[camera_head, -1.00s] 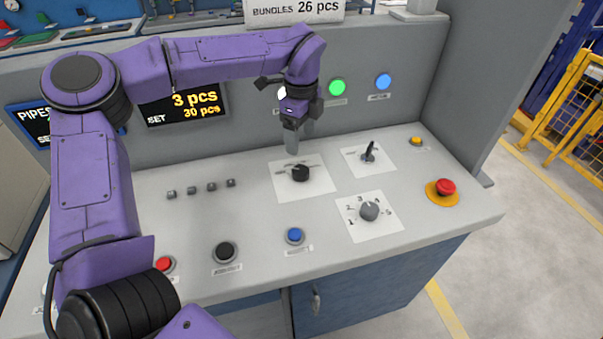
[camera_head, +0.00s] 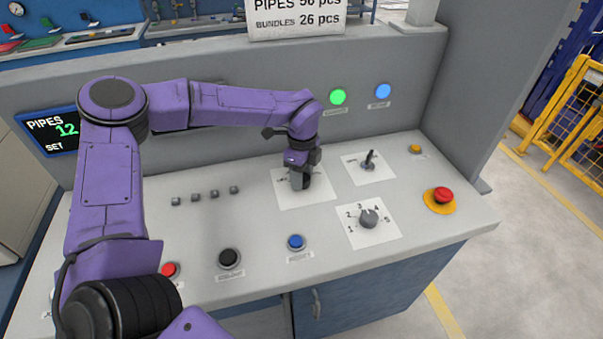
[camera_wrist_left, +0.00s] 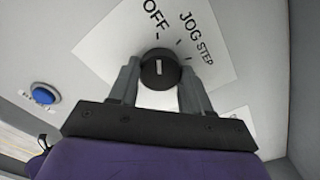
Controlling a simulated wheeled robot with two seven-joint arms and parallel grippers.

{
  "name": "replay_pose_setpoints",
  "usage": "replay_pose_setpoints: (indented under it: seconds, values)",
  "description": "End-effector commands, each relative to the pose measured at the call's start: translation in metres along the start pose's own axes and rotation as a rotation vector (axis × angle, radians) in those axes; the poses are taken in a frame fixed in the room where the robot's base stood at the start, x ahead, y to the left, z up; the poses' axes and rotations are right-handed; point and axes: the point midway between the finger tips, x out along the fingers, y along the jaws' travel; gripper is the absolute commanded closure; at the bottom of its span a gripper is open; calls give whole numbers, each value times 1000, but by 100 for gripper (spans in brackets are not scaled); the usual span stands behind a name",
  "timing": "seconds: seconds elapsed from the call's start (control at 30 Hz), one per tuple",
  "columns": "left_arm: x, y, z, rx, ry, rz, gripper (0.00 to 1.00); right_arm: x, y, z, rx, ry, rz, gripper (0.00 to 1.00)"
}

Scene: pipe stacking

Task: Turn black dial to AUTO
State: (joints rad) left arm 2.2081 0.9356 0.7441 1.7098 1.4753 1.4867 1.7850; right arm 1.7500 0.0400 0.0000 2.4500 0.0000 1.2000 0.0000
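The black dial (camera_wrist_left: 160,68) sits on a white label plate (camera_wrist_left: 222,62) with OFF and JOG STEP readable in the left wrist view. Its white mark runs nearly upright in that view, between these two words. AUTO cannot be read. My left gripper (camera_head: 300,182) is down over the dial in the head view and mostly hides it. In the left wrist view its two fingers (camera_wrist_left: 160,82) stand on either side of the dial. They look open around it; whether they touch it cannot be told. My right gripper is not in view.
A black lever switch (camera_head: 369,160) and a grey numbered dial (camera_head: 369,217) are right of the gripper. A blue button (camera_head: 296,242), a black button (camera_head: 229,258) and a red button (camera_head: 170,269) line the front. A red emergency button (camera_head: 442,196) is at the right.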

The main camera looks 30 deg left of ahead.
Motion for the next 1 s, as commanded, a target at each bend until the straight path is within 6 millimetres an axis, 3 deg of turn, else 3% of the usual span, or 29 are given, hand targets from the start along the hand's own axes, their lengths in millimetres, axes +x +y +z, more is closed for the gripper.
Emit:
replay_pose_setpoints:
  seconds: [0.47, 1.0]
  values:
    - [0, 0, 0, 70, 0, 0, 82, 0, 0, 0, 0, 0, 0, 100]
    - [-2, 0, 0, 526, 1, -1, 82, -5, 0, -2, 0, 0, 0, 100]
